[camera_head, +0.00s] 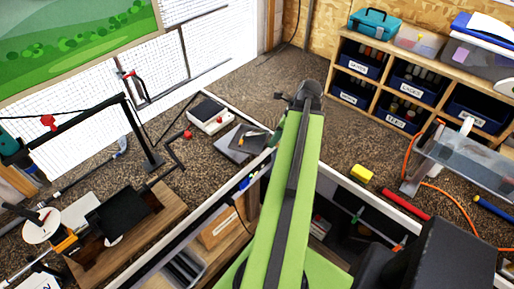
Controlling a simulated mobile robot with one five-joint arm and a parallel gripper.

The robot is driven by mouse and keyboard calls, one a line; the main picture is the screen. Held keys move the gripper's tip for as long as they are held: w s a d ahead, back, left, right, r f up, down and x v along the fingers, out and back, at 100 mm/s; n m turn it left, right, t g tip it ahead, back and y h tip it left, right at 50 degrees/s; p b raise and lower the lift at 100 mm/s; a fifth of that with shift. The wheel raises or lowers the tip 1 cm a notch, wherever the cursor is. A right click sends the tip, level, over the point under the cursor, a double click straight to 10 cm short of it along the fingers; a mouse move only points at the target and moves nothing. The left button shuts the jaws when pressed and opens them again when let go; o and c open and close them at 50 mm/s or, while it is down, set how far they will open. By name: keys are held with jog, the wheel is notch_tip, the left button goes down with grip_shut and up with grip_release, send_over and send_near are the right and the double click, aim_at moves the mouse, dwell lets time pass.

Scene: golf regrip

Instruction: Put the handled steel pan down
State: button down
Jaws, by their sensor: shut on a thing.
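A flat grey pan (241,146), which I take to be the handled steel pan, shows just left of my arm, over the brown bench top. A small orange-tipped tool (250,134) shows over it. My green arm reaches up the middle of the picture and bends down at its far end. My gripper (273,142) is small and mostly hidden by the arm, at the right side of the pan. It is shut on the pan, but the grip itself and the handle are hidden. I cannot tell whether the pan touches the bench.
A white device (209,113) sits close behind the pan. A black clamp stand (149,155) is to its left. Bare bench lies behind my arm, before the bin shelf (376,82).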

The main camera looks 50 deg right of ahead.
aim_at(260, 137)
jog(key=w+f+b, duration=0.1)
jog(key=w, duration=0.1)
jog(key=w+f, duration=0.1)
jog(key=w+f+b, duration=0.1)
jog(key=w+f, duration=0.1)
jog(key=shift+w+b, duration=0.35)
jog(key=shift+w, duration=0.45)
notch_tip(260, 137, down, 4)
jog(key=b, duration=0.4)
jog(key=shift+f, duration=0.2)
jog(key=shift+s+r, duration=0.1)
jog(key=shift+r, duration=0.15)
jog(key=c, duration=1.3)
grip_release()
jog(key=shift+f, duration=0.1)
